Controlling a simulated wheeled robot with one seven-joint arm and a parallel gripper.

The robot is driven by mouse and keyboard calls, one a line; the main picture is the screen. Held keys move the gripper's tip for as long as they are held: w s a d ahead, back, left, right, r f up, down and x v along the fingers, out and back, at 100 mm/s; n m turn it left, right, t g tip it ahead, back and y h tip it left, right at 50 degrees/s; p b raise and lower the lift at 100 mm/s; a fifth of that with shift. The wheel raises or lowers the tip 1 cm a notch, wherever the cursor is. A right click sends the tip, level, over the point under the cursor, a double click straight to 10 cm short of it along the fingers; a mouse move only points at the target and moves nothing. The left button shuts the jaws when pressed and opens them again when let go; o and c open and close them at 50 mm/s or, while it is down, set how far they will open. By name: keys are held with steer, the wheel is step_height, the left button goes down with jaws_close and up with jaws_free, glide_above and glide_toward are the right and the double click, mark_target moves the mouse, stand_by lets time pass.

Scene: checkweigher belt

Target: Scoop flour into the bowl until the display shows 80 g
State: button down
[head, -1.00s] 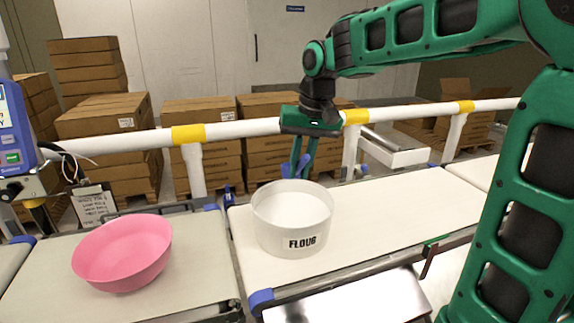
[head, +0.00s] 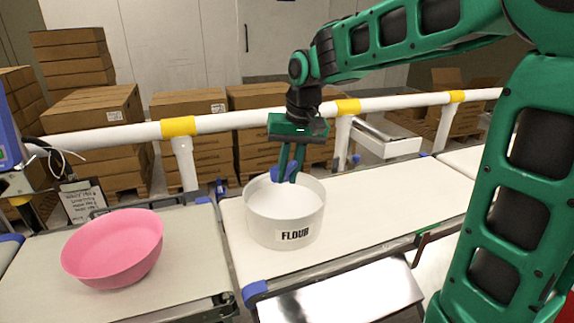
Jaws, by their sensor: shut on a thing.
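A white tub labelled FLOUR (head: 296,235) stands on the right belt, with white flour (head: 280,203) visible inside. My gripper (head: 288,176) points down over the tub's back part. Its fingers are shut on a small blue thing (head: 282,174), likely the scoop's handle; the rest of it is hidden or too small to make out. A pink bowl (head: 112,250) stands on the left belt, and no flour shows in it from here. The blue display unit (head: 8,140) is cut off at the left edge, so no reading can be seen.
A white rail (head: 230,125) with yellow bands runs behind the belts, with stacked cardboard boxes (head: 95,118) beyond. A gap separates the left belt (head: 185,270) from the right belt (head: 390,190). The right belt is clear right of the tub.

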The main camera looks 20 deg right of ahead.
steer(key=shift+f, duration=5.25)
steer(key=shift+r, duration=0.1)
steer(key=shift+r, duration=6.1)
